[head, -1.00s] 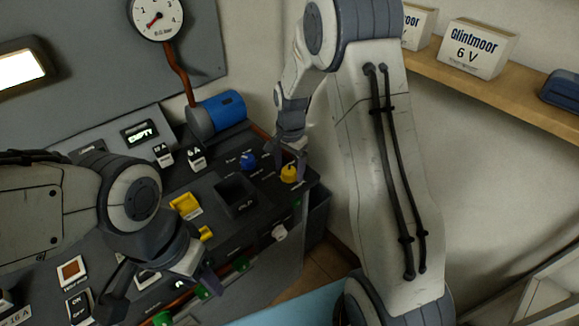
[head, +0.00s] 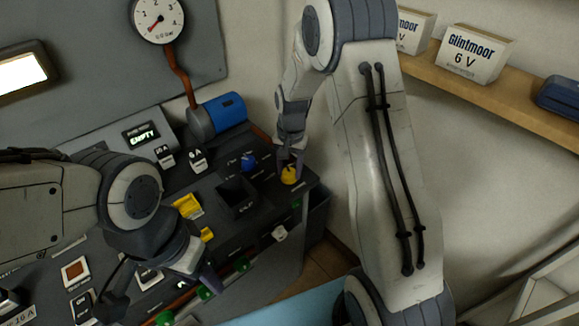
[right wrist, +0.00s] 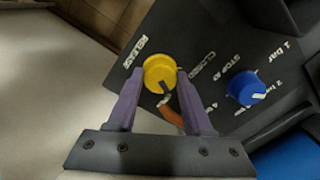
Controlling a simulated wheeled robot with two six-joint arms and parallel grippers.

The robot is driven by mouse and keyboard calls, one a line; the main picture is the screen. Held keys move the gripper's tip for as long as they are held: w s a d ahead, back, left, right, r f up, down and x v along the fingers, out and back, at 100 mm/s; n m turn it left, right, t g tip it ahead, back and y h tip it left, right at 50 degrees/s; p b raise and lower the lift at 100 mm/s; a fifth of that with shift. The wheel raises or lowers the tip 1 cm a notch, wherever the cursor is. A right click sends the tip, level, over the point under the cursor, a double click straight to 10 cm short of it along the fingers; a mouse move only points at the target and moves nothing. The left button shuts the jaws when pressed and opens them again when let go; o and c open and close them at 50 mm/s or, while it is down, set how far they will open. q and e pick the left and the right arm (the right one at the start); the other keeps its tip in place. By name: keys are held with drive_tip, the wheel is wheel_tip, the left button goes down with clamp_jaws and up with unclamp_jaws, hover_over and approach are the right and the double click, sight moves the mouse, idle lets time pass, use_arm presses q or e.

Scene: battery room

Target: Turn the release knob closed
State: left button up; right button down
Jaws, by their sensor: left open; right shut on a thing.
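The yellow release knob (head: 289,176) sits at the right end of the dark console top. In the right wrist view the knob (right wrist: 158,72) has a dark pointer mark at its lower right edge. The labels "RELEASE" and "CLOSED" are printed beside it. My right gripper (head: 291,170) is shut on the knob from above, with a purple finger on each side in the right wrist view (right wrist: 161,74). My left gripper (head: 160,292) is open and empty over the front left of the console.
A blue knob (head: 248,161) stands close by the yellow one. A dark square socket (head: 237,196), yellow parts (head: 187,206) and a blue cylinder (head: 230,105) are also on the console. A gauge (head: 158,18) hangs at the back. A shelf (head: 490,90) holds boxes at right.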

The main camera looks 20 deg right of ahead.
sight(290, 171)
drive_tip(key=n, duration=0.3)
drive_tip(key=shift+r+n+p, duration=0.15)
drive_tip(key=shift+n+p, duration=0.25)
drive_tip(key=n, duration=0.3)
drive_tip(key=shift+w+n+p, duration=0.1)
drive_tip(key=shift+n+p, duration=0.2)
drive_tip(key=n, duration=0.6)
drive_tip(key=shift+p, duration=0.35)
drive_tip(key=shift+c, duration=1.5)
unclamp_jaws()
wheel_tip(290, 171, up, 10)
drive_tip(key=b, duration=0.1)
drive_tip(key=shift+d+r, duration=0.15)
